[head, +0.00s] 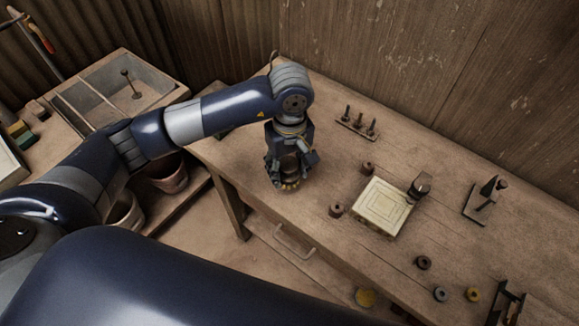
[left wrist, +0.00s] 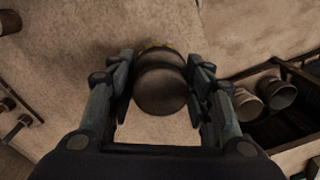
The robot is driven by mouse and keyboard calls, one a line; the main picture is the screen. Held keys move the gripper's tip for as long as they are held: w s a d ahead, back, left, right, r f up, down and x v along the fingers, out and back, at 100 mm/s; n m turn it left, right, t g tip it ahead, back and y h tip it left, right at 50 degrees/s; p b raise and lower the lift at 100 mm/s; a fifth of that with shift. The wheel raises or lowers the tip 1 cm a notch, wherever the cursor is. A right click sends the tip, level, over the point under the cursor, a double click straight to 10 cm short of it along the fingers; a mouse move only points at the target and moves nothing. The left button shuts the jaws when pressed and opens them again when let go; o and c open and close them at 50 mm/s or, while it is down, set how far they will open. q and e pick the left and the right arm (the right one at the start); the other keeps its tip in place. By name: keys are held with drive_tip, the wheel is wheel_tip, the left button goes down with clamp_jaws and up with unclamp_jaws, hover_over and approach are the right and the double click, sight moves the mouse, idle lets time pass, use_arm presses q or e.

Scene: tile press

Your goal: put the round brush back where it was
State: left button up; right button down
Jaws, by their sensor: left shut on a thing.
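My left gripper (head: 290,172) points down over the left end of the wooden table. It is shut on a dark round thing with a yellowish lower edge (head: 290,185), which seems to be the round brush. In the left wrist view the brush (left wrist: 160,84) is a dark round body between both fingers (left wrist: 160,90), with a bit of yellow at its far rim. Its underside is mostly hidden, and I cannot tell whether it touches the table. My right gripper is not in view.
A cream square tile (head: 380,208) lies mid-table, a dark upright piece (head: 419,187) at its corner. Small round pieces (head: 424,262) lie around it. A pegged rack (head: 358,125) and a stand (head: 485,200) are further back. Pots (head: 168,177) stand below the table's left end.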

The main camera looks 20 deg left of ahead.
sight(289, 174)
use_arm(q)
drive_tip(key=shift+w+f, duration=0.15)
drive_tip(key=shift+w, duration=0.35)
wheel_tip(289, 174, down, 3)
drive_tip(key=shift+r+p, duration=0.1)
drive_tip(key=shift+p, duration=0.95)
drive_tip(key=shift+f, duration=0.25)
drive_tip(key=shift+f+b, duration=0.25)
drive_tip(key=shift+b, duration=0.1)
drive_tip(key=o, duration=1.1)
drive_tip(key=shift+r, duration=0.1)
